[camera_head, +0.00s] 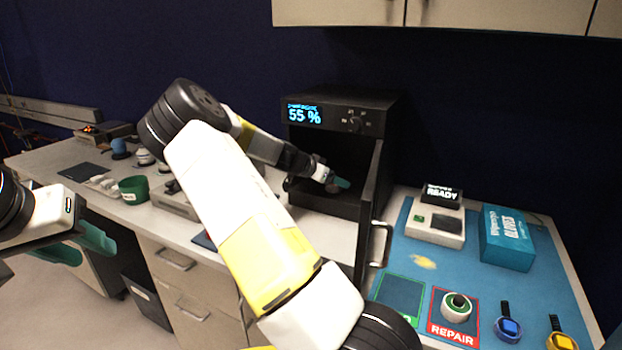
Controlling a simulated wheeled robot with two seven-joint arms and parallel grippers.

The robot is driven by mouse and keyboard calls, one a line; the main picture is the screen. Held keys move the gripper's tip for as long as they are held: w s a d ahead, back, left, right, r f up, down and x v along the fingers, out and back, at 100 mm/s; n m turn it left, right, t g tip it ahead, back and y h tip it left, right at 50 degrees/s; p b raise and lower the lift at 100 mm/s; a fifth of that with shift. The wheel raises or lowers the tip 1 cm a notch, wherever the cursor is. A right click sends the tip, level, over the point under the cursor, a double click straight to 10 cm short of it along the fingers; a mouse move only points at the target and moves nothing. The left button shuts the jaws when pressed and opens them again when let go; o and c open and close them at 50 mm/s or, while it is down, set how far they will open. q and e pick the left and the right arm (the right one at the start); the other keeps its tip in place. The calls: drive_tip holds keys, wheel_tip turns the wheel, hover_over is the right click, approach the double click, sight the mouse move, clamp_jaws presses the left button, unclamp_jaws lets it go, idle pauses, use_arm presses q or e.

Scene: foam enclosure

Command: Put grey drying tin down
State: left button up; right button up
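A black drying cabinet (341,113) stands on the bench with its door (373,205) swung open and its display reading 55 %. My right arm reaches across the picture, and my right gripper (341,184) is inside the cabinet's dark chamber. Only a small teal part of its fingers shows, so I cannot tell whether it is open or shut. I cannot make out a grey tin in the chamber or at the gripper. My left gripper (80,246) is at the left, in front of the bench, with its teal fingers apart and nothing visible between them.
A blue mat (480,285) at the right holds a white device (436,221), a blue gloves box (506,238), a red repair square with a white-green round part (456,306), and blue and yellow items. A green cup (133,190) and small items stand on the left bench.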

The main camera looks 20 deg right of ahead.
drive_tip(key=v, duration=1.1)
idle(0.7)
